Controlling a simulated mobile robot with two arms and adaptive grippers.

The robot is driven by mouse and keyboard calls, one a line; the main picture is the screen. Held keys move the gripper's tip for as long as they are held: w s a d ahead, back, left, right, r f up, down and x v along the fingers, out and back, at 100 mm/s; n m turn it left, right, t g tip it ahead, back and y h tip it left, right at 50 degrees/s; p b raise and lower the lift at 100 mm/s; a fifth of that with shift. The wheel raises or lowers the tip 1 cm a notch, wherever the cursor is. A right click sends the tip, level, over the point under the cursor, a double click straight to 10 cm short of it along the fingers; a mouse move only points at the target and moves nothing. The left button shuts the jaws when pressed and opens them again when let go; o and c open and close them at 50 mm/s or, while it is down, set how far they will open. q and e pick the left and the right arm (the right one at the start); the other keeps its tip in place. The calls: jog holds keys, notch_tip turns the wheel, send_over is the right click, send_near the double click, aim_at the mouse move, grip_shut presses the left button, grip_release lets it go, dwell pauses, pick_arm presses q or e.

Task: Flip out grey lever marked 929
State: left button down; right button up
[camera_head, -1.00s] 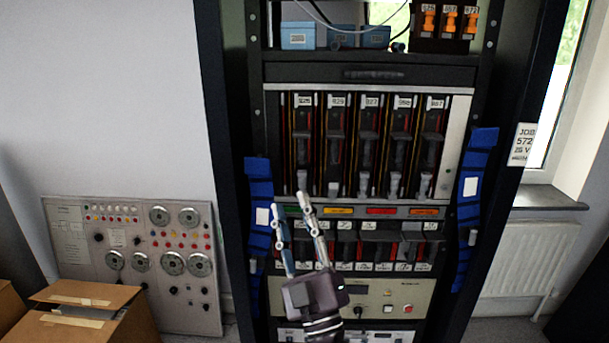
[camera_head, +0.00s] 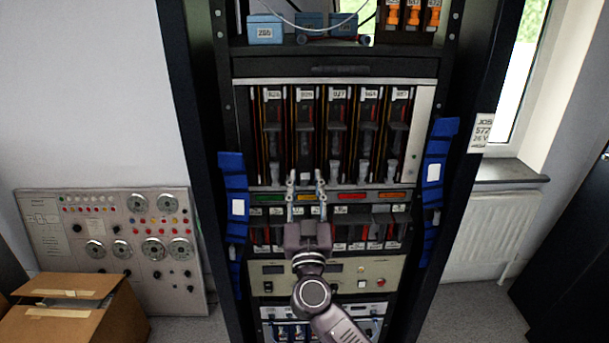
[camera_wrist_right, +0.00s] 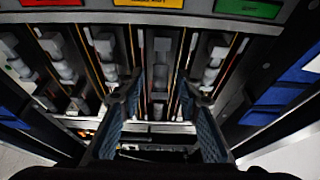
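A row of several tall slots in the rack holds grey levers under white labels. The label on the second slot from the left looks like 929, though the print is small. Its grey lever (camera_head: 305,138) points down in the slot. My right gripper (camera_head: 306,175) is open, with its fingers pointing up at the lower end of this slot. In the right wrist view a grey lever (camera_wrist_right: 161,75) shows between the two open fingers (camera_wrist_right: 158,92). I cannot tell whether a finger touches it. My left gripper is not in view.
Neighbouring grey levers (camera_head: 272,140) stand close on both sides. A strip with green, yellow, red and orange labels (camera_head: 352,196) runs below the slots. Blue brackets (camera_head: 235,200) flank the rack. A control panel (camera_head: 110,240) and cardboard box (camera_head: 70,315) are at left.

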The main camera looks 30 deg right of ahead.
jog(key=shift+w+d+r, duration=0.25)
jog(key=shift+w, duration=0.2)
jog(key=shift+c, duration=0.2)
grip_shut()
jog(key=t+h+b, duration=0.1)
jog(key=b, duration=0.4)
jog(key=f+t+h+b, duration=0.1)
jog(key=t+b, duration=0.1)
jog(key=b, duration=0.2)
jog(key=s+f+t+b, duration=0.1)
jog(key=b, duration=0.4)
jog(key=shift+a+h+b, duration=0.25)
jog(key=shift+h+b, duration=0.1)
jog(key=shift+h, duration=0.05)
jog(key=shift+s+r+t+b, duration=0.1)
jog(key=shift+r+t+b, duration=0.05)
jog(key=shift+t+b, duration=0.35)
